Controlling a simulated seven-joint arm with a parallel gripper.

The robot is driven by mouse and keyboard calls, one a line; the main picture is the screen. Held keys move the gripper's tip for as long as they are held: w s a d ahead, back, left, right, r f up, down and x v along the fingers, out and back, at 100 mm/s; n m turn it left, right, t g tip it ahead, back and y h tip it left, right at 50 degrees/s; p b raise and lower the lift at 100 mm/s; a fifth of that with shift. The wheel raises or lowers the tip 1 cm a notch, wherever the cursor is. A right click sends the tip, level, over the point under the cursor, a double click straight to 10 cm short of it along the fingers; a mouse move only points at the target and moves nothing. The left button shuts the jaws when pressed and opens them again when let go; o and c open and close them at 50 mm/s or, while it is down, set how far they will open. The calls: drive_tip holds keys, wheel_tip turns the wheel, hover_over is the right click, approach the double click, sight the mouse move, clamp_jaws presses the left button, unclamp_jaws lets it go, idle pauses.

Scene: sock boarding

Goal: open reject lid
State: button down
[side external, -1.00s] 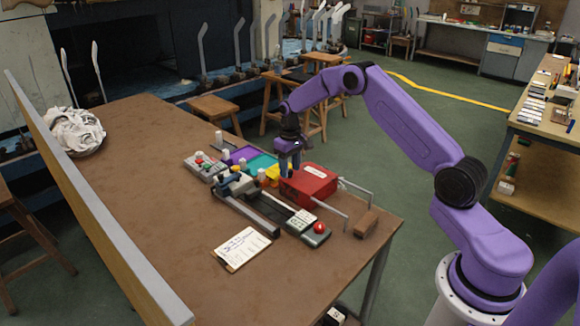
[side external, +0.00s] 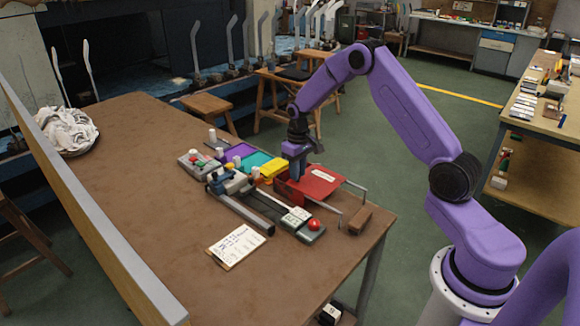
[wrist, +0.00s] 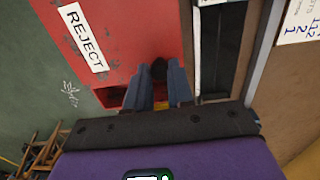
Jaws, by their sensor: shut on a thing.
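The red reject box stands on the brown table, and its lid (side external: 318,180) bears a white label. In the wrist view the lid (wrist: 130,45) fills the upper middle, with the label reading REJECT (wrist: 83,37). My gripper (side external: 296,176) is at the lid's left edge, pointing down. In the wrist view my gripper (wrist: 159,88) is shut on a dark piece at the lid's edge, mostly hidden by the fingers. A dark red gap shows beside the fingers, and the lid looks tilted up on this side.
Yellow (side external: 272,168), teal and purple trays lie left of the box. A rail device, a grey pad with a red button (side external: 313,224) and a clipboard (side external: 236,245) lie in front. A wire frame and brown block (side external: 360,221) are at the right.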

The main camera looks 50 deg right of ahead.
sight(315, 191)
drive_tip(key=shift+s, duration=3.55)
drive_tip(key=c, duration=1)
unclamp_jaws()
wheel_tip(315, 191, up, 18)
drive_tip(key=shift+f, duration=0.25)
